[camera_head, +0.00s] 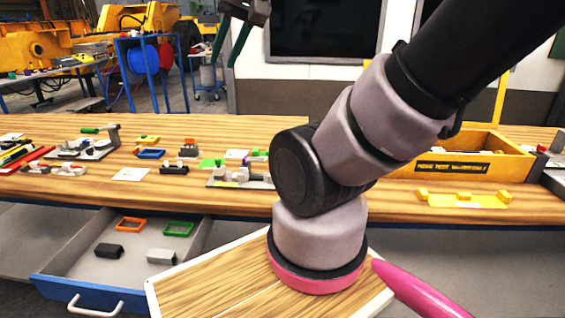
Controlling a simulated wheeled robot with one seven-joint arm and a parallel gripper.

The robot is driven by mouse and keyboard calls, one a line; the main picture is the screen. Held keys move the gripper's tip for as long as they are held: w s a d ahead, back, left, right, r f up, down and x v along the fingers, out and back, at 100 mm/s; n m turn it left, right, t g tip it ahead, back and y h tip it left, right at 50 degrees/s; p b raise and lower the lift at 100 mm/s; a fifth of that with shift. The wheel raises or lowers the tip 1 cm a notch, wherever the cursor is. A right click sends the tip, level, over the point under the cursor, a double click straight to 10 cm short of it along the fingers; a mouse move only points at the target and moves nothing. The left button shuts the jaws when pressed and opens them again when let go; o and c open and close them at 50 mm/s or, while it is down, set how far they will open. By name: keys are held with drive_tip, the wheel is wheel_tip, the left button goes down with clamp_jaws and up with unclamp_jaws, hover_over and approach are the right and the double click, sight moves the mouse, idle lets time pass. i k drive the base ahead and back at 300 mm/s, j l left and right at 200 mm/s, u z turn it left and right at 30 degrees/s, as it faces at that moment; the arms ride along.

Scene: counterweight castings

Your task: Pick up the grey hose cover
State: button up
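A small light-grey block (161,256), which looks like the grey hose cover, lies in the open blue drawer (48,284) at the lower left. A similar black block (108,250) lies to its left. My gripper (226,64) shows at the top, left of centre, with two dark green fingers pointing down and apart. It looks open and empty, high and far from the drawer. Its upper part is cut off by the frame's top edge.
An orange frame (131,224) and a green frame (178,229) lie at the drawer's back. The wooden bench (110,198) above holds several small parts. A yellow bin (505,167) stands at the right. My arm hides the bench's middle.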

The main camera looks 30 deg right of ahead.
sight(154, 255)
drive_tip(key=z, duration=0.45)
drive_tip(key=l+z, duration=0.1)
drive_tip(key=z, duration=0.35)
drive_tip(key=l+z, duration=0.1)
drive_tip(key=z, duration=0.35)
drive_tip(key=l+z, duration=0.1)
drive_tip(key=z, duration=0.35)
drive_tip(key=l+z, duration=0.1)
drive_tip(key=z, duration=0.8)
drive_tip(key=i+l, duration=0.15)
drive_tip(key=l, duration=0.25)
drive_tip(key=i+l, duration=0.1)
drive_tip(key=l, duration=0.25)
drive_tip(key=i+l, duration=0.15)
drive_tip(key=l, duration=0.25)
drive_tip(key=i+l, duration=0.15)
drive_tip(key=l, duration=0.2)
drive_tip(key=u, duration=3.55)
drive_tip(key=i+j+u, duration=0.1)
drive_tip(key=i+j, duration=0.2)
drive_tip(key=i+j+u, duration=0.1)
drive_tip(key=i+j, duration=0.15)
drive_tip(key=i, duration=0.25)
